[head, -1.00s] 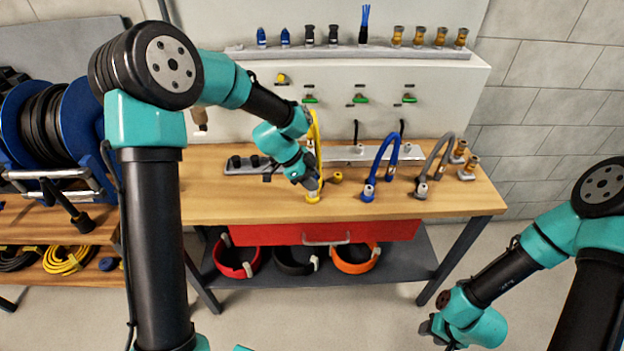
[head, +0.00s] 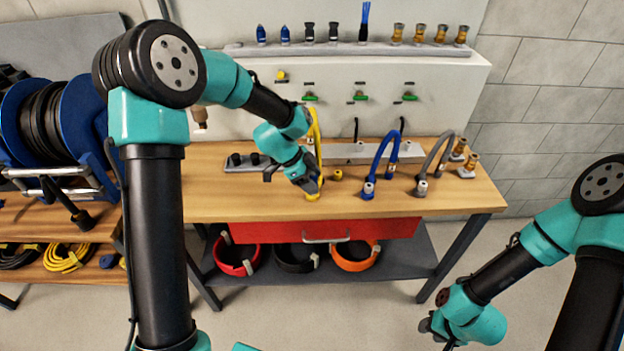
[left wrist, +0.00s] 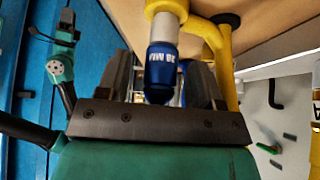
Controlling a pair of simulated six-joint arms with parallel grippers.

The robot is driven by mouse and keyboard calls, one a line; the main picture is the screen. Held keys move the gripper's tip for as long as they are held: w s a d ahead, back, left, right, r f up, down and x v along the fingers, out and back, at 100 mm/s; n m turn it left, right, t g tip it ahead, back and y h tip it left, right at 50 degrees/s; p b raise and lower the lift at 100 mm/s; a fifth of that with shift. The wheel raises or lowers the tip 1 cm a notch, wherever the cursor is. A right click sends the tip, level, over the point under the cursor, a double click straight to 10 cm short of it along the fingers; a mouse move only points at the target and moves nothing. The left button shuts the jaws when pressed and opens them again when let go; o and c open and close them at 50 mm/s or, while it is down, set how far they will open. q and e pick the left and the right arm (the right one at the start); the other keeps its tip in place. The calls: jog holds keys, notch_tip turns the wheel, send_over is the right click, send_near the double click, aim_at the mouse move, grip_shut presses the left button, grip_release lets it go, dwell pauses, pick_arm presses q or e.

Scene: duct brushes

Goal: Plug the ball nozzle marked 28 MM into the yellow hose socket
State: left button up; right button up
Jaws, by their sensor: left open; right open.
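The blue ball nozzle marked 28 MM (left wrist: 162,68) is in the left wrist view, its lettering upside down. Its pale collar meets the yellow hose socket (left wrist: 166,8), in line with it; how deep it sits cannot be told. My left gripper (left wrist: 160,88) is open, with a finger on either side of the nozzle. In the head view my left gripper (head: 312,187) is at the bench by the yellow hose (head: 316,128) and hides the nozzle. My right gripper (head: 432,328) is open and empty, low at the right, away from the bench.
A blue hose (head: 378,158) and a grey hose (head: 436,160) stand to the right on the bench (head: 260,205). Brass fittings (head: 466,166) stand at its right end. A rail (head: 350,51) above holds several nozzles. A dark-fitting tray (head: 246,164) lies left.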

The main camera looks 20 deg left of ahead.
pick_arm(q)
jog(key=v, duration=1.7)
jog(key=shift+r, duration=0.2)
